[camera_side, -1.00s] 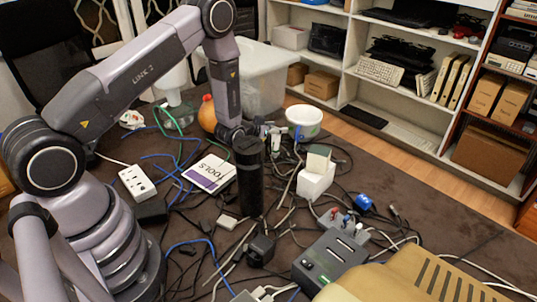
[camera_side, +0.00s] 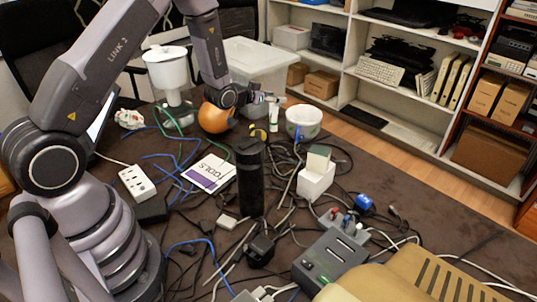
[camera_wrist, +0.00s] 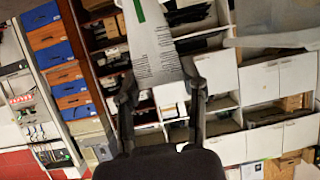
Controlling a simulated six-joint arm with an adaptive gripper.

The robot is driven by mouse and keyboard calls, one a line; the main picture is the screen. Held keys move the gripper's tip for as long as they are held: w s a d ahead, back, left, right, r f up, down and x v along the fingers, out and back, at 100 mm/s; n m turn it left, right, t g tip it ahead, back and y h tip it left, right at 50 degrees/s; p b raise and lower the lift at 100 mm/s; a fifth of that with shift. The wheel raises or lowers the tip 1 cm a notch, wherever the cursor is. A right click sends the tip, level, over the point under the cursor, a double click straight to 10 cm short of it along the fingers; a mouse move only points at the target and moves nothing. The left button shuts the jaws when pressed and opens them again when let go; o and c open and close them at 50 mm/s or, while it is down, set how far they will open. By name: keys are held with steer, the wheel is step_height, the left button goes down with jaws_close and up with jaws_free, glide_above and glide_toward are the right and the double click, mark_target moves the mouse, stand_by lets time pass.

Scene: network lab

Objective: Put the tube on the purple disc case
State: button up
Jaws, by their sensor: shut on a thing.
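The disc case (camera_side: 208,173) is white with a purple edge and the word TOOLS, and lies flat on the dark table in the side view. My gripper (camera_side: 262,98) is above the table, behind and right of the case. It is shut on a small white tube (camera_side: 273,115), which hangs roughly upright. In the wrist view the tube (camera_wrist: 152,50), white with a green bar and dark print, is between the two fingers of my gripper (camera_wrist: 160,88). My gripper hides part of the tube in the side view.
A black cylinder (camera_side: 250,180) stands upright right of the case. An orange ball (camera_side: 215,117), a white-green bowl (camera_side: 304,122) and a clear bin (camera_side: 255,62) are near my gripper. Many cables cross the table.

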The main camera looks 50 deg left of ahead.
steer(key=s+a+m+g+h, duration=0.4)
steer(key=s+m+h, duration=0.55)
steer(key=s, duration=0.95)
step_height(320, 180, down, 9)
steer(key=a, duration=0.1)
steer(key=shift+s+a+r+h, duration=0.15)
steer(key=shift+s+h, duration=0.15)
steer(key=shift+h, duration=0.15)
steer(key=o, duration=1)
